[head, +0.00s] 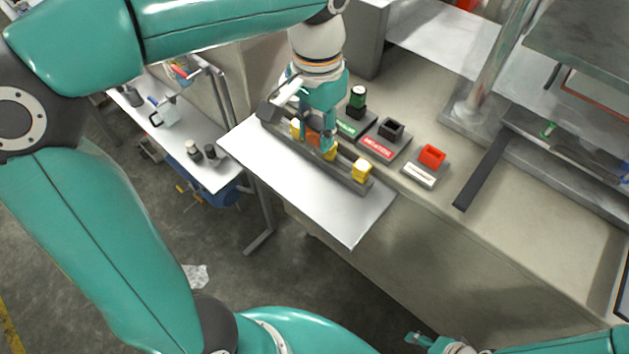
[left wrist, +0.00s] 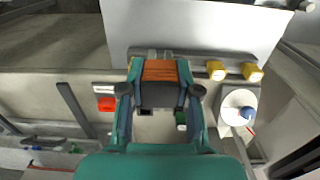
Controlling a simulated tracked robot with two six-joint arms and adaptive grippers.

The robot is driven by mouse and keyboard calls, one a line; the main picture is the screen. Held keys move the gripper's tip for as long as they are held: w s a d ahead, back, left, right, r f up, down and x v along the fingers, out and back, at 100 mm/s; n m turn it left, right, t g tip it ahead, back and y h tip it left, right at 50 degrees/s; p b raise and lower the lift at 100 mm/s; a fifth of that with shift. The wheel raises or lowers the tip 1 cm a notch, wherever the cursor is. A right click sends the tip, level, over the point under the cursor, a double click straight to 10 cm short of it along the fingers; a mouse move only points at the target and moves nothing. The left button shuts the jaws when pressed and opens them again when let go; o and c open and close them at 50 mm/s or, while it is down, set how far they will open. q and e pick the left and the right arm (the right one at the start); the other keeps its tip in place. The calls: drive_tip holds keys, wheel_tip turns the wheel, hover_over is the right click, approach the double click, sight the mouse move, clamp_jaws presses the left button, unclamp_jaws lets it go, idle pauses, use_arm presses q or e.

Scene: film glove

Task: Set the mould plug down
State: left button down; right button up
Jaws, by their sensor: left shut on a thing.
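My left gripper (head: 320,135) points down over a dark grey rail-like holder (head: 350,178) on a pale metal plate. It is shut on an orange-brown block, which I take to be the mould plug (head: 313,138). In the left wrist view the plug (left wrist: 160,70) sits between the two teal fingers (left wrist: 159,88), level with the rail. I cannot tell whether the plug touches the rail. Yellow blocks (head: 362,170) stand along the rail; two also show in the left wrist view (left wrist: 215,70). A small part of my right gripper (head: 416,339) shows at the bottom edge; its jaws are unclear.
Beside the rail are a black box (head: 391,128) on a red-labelled base, a red box (head: 431,155) on a grey base and a green-and-black item (head: 357,98). A dark bar (head: 483,170) lies farther right. The plate's front part (head: 330,215) is clear.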

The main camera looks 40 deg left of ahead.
sight(318, 151)
use_arm(q)
wheel_tip(318, 151, down, 17)
drive_tip(key=shift+w+d+r+b, duration=0.1)
drive_tip(key=shift+r+b, duration=0.05)
drive_tip(key=shift+b, duration=0.45)
drive_tip(key=c, duration=0.8)
unclamp_jaws()
drive_tip(key=shift+r, duration=0.15)
wheel_tip(318, 151, up, 12)
drive_tip(key=shift+f+p, duration=0.15)
drive_tip(key=shift+p, duration=0.35)
